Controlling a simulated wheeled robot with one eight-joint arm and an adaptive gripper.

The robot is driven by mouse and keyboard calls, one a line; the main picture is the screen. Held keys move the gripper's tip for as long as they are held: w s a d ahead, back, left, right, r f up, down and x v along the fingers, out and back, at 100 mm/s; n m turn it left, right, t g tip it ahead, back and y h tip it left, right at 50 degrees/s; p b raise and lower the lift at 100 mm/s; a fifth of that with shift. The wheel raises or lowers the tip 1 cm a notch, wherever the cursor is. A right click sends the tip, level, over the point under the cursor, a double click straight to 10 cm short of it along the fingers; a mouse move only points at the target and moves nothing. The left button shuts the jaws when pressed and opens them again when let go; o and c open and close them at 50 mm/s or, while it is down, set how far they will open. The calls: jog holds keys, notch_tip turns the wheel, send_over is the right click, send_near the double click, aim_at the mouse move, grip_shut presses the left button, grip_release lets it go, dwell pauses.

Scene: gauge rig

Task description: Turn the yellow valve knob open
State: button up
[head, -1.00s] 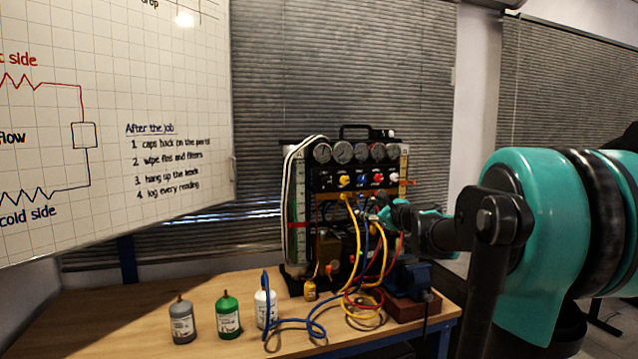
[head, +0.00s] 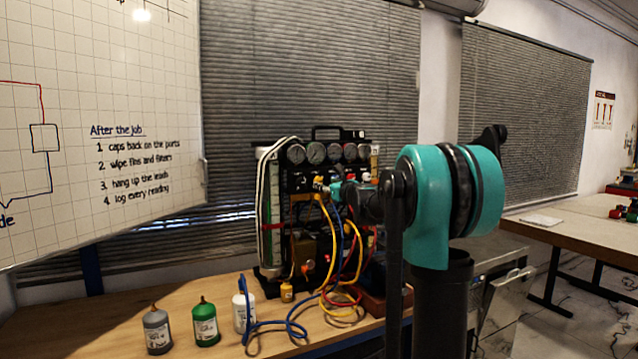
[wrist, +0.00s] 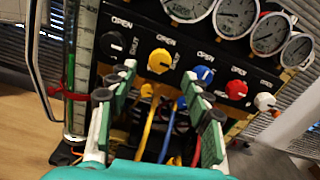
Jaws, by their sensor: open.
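The yellow knob shows between the fingertips, and nothing is held. I cannot tell whether a fingertip touches it. In the head view my gripper (head: 330,188) is at the rig's panel, close to the yellow knob (head: 319,180), and my arm hides the panel's right part.
Right of the yellow knob are a blue knob (wrist: 203,75), a red knob (wrist: 237,90) and a white knob (wrist: 265,101). Gauges (wrist: 235,15) sit above. Yellow, blue and red hoses (head: 325,235) hang below. Bottles (head: 205,325) stand on the wooden bench.

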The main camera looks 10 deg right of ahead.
aim_at(319, 181)
jog(key=x, duration=0.6)
jog(key=shift+w, duration=0.3)
jog(key=shift+c, duration=0.3)
grip_shut()
